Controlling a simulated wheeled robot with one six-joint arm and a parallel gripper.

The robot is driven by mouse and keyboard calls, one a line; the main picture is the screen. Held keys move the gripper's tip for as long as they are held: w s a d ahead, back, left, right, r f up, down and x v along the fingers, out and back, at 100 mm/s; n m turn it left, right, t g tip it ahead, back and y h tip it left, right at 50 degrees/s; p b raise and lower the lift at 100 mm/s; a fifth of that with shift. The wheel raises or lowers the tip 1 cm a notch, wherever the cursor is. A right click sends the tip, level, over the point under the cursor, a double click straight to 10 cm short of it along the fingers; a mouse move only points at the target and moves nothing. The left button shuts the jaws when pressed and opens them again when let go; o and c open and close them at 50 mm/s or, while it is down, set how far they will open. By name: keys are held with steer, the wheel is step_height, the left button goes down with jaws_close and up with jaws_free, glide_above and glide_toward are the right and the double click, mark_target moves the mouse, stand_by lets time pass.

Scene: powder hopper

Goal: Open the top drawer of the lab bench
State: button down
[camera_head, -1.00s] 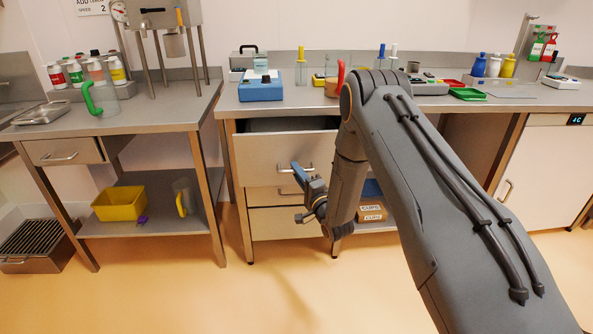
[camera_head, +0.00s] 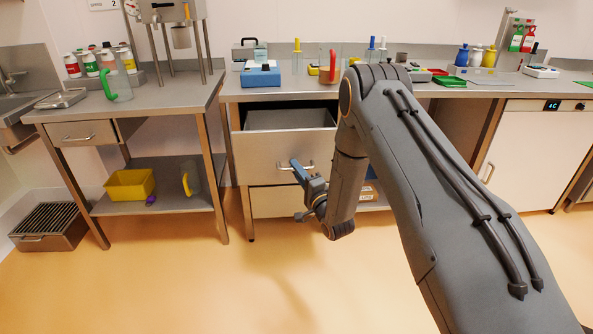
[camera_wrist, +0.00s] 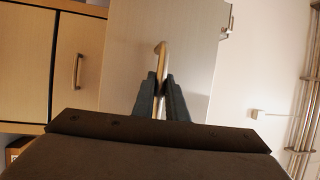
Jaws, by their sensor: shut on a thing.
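The top drawer (camera_head: 283,158) of the lab bench is pulled out, and its empty-looking inside shows above the front panel. Its bar handle (camera_head: 309,166) is on the right part of the front in the head view. My gripper (camera_head: 297,168) is at this handle. In the wrist view my gripper (camera_wrist: 161,88) has its two dark fingers shut on the drawer handle (camera_wrist: 161,55), with the pale drawer front (camera_wrist: 125,45) behind. The fingertips are small and partly hidden in the head view.
A lower drawer (camera_head: 270,201) under the open one is shut. The bench top (camera_head: 300,92) holds a blue device (camera_head: 261,76) and other lab items. A side table (camera_head: 150,108) with a yellow bin (camera_head: 130,184) stands left. The floor in front is clear.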

steer(key=c, duration=1.8)
jaws_free()
steer(key=shift+o, duration=0.2)
steer(key=v, duration=0.8)
steer(key=shift+w, duration=0.2)
